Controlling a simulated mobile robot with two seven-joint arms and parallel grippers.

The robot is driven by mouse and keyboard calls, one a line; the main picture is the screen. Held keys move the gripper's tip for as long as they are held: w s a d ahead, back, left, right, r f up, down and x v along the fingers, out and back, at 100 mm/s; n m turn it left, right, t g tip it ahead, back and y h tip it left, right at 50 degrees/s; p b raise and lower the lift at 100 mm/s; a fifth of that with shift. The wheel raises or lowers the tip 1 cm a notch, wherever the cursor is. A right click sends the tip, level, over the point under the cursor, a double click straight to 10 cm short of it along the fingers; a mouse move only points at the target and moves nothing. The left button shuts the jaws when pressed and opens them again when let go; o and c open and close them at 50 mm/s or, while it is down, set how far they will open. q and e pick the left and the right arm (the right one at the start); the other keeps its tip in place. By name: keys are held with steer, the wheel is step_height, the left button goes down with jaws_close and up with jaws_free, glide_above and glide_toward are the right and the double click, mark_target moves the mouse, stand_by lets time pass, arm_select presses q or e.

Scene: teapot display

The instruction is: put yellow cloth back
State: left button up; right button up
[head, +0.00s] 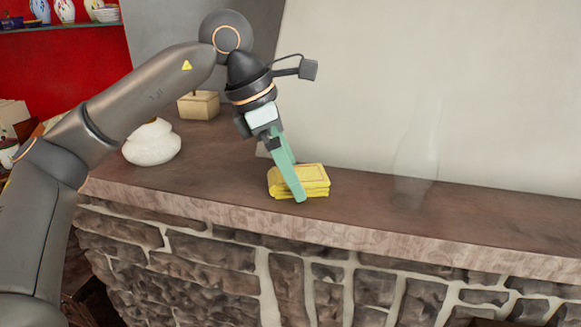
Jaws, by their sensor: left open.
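The yellow cloth (314,175) lies folded in a small stack on the brown counter top (364,213), near its front edge. My left gripper (300,197) comes down from above with its green fingers at the front left side of the cloth. The fingers overlap in this view and hide part of the cloth. The gripper is open, and I cannot tell whether a finger touches the cloth. My right gripper is not in view.
A glass vase (416,165) stands to the right on the counter. A white rounded pot (151,146) and a beige box (198,105) stand to the left. A pale wall rises behind. The counter's right end is clear.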

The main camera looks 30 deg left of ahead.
arm_select(q)
steer(key=v, duration=1.2)
steer(key=shift+r+p, duration=0.15)
steer(key=shift+p, duration=0.2)
